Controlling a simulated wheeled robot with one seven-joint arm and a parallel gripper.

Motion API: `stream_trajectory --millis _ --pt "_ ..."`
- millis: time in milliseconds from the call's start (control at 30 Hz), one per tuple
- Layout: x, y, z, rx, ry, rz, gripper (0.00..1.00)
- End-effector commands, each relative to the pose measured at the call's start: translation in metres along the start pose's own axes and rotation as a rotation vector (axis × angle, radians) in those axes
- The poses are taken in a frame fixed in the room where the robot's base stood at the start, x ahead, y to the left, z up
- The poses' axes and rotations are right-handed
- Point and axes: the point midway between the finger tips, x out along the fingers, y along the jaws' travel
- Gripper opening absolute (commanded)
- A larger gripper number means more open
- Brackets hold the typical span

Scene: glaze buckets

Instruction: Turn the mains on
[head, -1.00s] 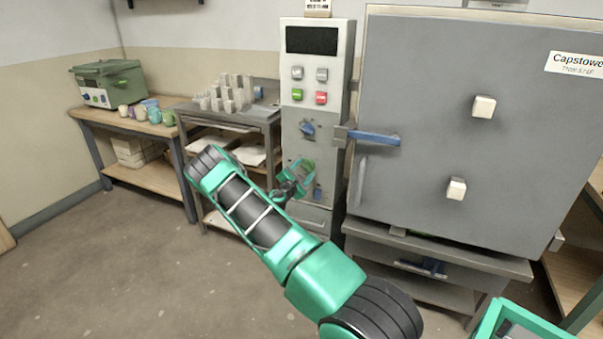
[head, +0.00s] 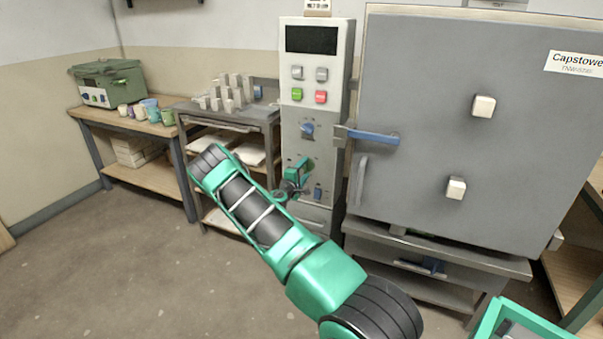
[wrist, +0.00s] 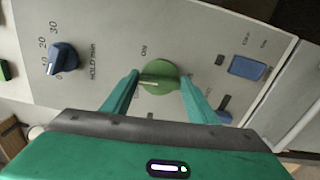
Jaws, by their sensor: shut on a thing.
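A round green knob (wrist: 158,77) with a pale pointer line sits on the control panel (wrist: 110,40), with an "ON" label beside it. The pointer line lies roughly sideways in the wrist view, toward the left finger. My gripper (wrist: 161,79) has one finger on each side of the knob and is shut on it. In the head view my gripper (head: 303,171) is at the lower part of the panel, where it hides most of the knob.
A blue dial (wrist: 63,58) marked with numbers and a blue rocker switch (wrist: 248,67) flank the knob. The grey kiln door (head: 430,130) with a blue handle (head: 374,138) stands right of the panel. A metal stand (head: 255,118) with pale blocks is on the left.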

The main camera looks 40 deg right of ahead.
Motion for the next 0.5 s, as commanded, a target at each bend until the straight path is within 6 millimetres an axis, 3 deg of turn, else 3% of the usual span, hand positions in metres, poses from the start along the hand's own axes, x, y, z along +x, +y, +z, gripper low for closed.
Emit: stream_trajectory --millis 500 --pt "0.0019 -0.0061 0.0069 0.483 -0.015 -0.002 0.31"
